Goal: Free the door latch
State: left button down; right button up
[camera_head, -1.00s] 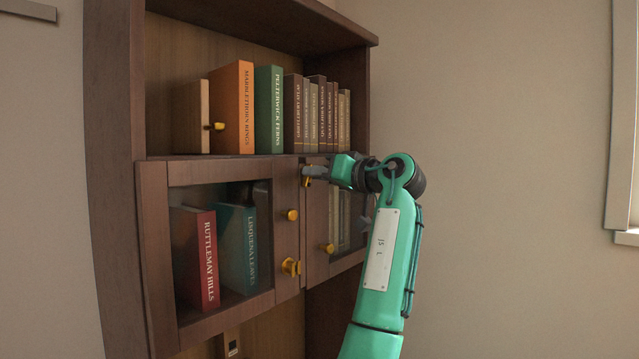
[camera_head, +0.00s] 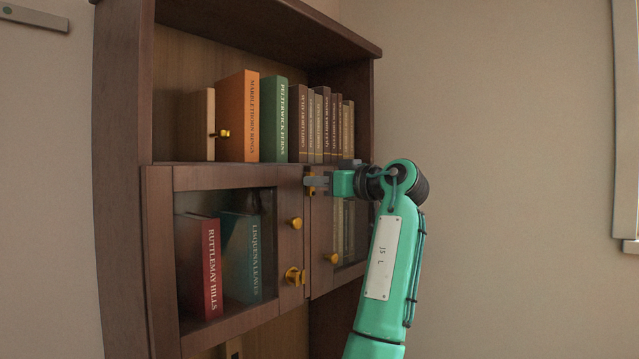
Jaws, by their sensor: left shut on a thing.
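The cabinet's left glass door (camera_head: 160,260) and right door (camera_head: 321,225) meet below the open shelf. A brass latch (camera_head: 311,190) sits at the top where the doors meet. My left gripper (camera_head: 314,183) is shut on this upper latch, its grey fingers hiding much of it. A second brass latch (camera_head: 295,276) is lower on the left door's inner edge, with nothing touching it. Round brass knobs show on the left door (camera_head: 296,223) and the right door (camera_head: 333,258). Whether either door is slightly ajar I cannot tell. My right gripper is not in view.
Several books, including an orange one (camera_head: 238,118) and a green one (camera_head: 273,118), stand on the open shelf above. Red (camera_head: 211,268) and teal (camera_head: 241,256) books stand behind the left door's glass. The space before the bare wall at right is clear.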

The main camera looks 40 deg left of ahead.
pick_arm(q)
jog(key=shift+f, duration=0.2)
jog(key=c, duration=1.4)
grip_release()
jog(key=shift+r, duration=0.1)
jog(key=shift+c, duration=0.2)
jog(key=s+d+b, duration=0.1)
jog(key=d+b, duration=0.2)
jog(key=d, duration=1)
jog(key=shift+d+b, duration=0.35)
jog(key=shift+d, duration=0.05)
jog(key=shift+w, duration=0.1)
